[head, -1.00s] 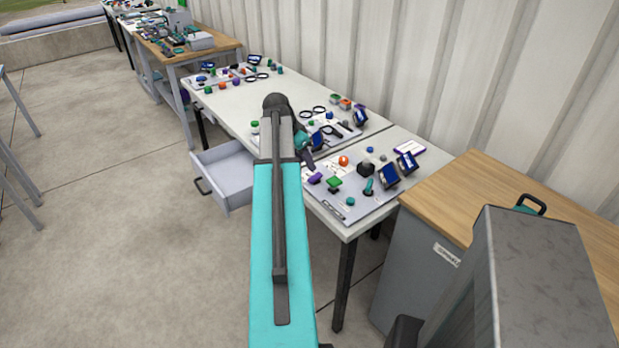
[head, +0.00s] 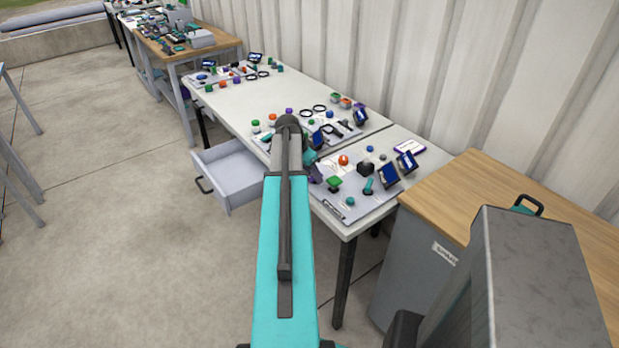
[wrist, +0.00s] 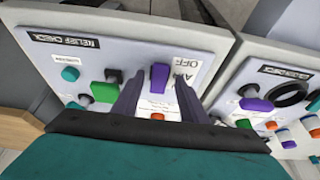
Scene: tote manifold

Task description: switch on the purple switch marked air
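In the wrist view the purple switch (wrist: 159,77) stands up from a light grey panel (wrist: 215,50). Lettering that appears to read AIR and OFF (wrist: 187,62) is just right of it. My gripper (wrist: 160,84) is open. Its two dark fingers reach toward the panel, one on each side of the purple switch. I cannot tell whether either finger touches it. In the head view my gripper (head: 314,171) is over the left part of the near panel (head: 360,205), partly hidden by my arm. The switch is not clearly visible there.
In the wrist view a green block (wrist: 104,92), a black knob (wrist: 114,76) and a teal button (wrist: 70,74) sit left of the fingers. A second panel (wrist: 240,75) with a purple knob (wrist: 256,104) is on the right. An open drawer (head: 228,172) juts from the bench.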

